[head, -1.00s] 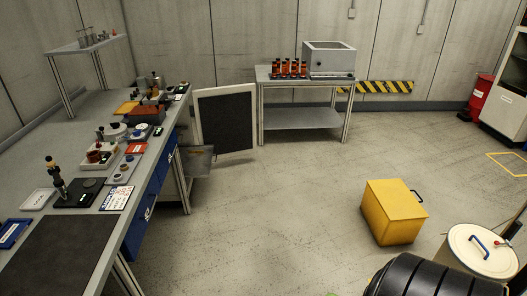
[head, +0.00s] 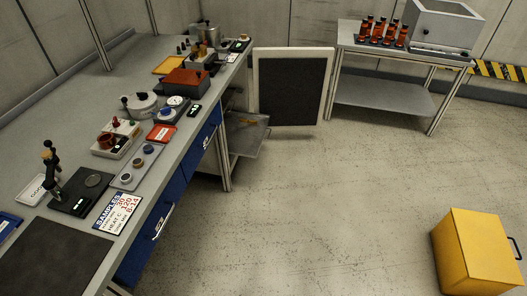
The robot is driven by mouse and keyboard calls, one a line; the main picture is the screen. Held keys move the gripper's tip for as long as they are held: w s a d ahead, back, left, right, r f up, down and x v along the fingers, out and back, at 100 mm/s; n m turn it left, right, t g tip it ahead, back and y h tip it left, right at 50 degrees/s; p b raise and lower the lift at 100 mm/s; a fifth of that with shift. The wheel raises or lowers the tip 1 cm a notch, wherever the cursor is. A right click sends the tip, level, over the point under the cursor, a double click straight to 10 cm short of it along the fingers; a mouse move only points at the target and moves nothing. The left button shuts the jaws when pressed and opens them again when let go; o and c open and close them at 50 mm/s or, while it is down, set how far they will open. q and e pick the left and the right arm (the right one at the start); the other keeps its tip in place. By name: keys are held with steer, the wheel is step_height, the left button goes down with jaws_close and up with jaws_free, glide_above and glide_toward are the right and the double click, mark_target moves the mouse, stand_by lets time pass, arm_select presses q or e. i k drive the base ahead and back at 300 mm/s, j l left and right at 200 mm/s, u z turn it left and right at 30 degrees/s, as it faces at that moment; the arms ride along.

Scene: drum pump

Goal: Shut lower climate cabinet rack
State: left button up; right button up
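The climate cabinet stands under the far end of the long bench, mostly hidden by the bench. Its door (head: 292,88), a pale frame around a dark panel, is swung wide open. A grey metal rack (head: 251,141) sticks out of the cabinet opening, between the bench leg and the open door. A small brownish item shows near its back edge, too small to identify. I cannot tell from here whether this is the lower rack, as the inside of the cabinet is hidden. Neither of my grippers is in view.
The long bench (head: 62,108) on the left is crowded with instruments, with blue drawers (head: 150,240) below. A side table (head: 377,97) with brown bottles and a grey box stands right of the door. A yellow case (head: 474,252) sits lower right. The floor between is clear.

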mark_target(243, 139)
steer(key=i+l+u, duration=0.15)
steer(key=i, duration=0.3)
steer(key=i+l+u, duration=0.15)
steer(key=u, duration=0.25)
steer(key=i+l+u, duration=0.1)
steer(key=l+u, duration=0.5)
steer(key=u, duration=0.2)
steer(key=i+l, duration=0.05)
